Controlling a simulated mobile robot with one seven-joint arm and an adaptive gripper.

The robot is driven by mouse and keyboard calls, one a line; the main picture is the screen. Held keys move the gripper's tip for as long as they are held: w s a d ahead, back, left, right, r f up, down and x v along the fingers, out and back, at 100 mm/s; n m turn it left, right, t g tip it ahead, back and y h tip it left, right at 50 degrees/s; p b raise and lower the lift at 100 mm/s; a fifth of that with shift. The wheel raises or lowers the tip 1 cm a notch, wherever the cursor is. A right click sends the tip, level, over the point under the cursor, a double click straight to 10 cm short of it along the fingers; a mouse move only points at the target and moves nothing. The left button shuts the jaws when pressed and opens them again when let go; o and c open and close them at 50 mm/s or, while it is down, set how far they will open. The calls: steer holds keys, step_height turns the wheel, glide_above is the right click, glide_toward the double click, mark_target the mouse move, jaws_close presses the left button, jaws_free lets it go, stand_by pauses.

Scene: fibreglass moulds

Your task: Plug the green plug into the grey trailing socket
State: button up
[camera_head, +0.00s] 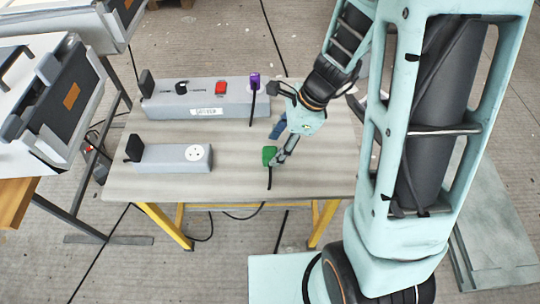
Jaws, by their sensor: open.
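The green plug (268,154) stands on the table right of the front grey block, with a black cord running down from it. The front grey block (165,158) has a round white socket face (198,152) on its right part, with nothing in it, and a black piece at its left end. My gripper (276,126) is open above the table. Its lower finger is beside the green plug, overlapping its right edge in the picture; I cannot tell whether they touch. I see nothing held.
A longer grey block (232,108) behind carries a red switch (220,88), a purple plug (255,81) with a cord, and black pieces. A small blue object (278,128) shows near my fingers. The table (230,180) is clear in front.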

mark_target(272, 151)
steer(key=b+x, duration=0.1)
steer(key=x, duration=0.3)
steer(key=shift+w+f, duration=0.1)
steer(key=shift+f, duration=0.2)
steer(key=c, duration=1.2)
steer(key=shift+o, duration=0.2)
steer(key=shift+r, duration=0.15)
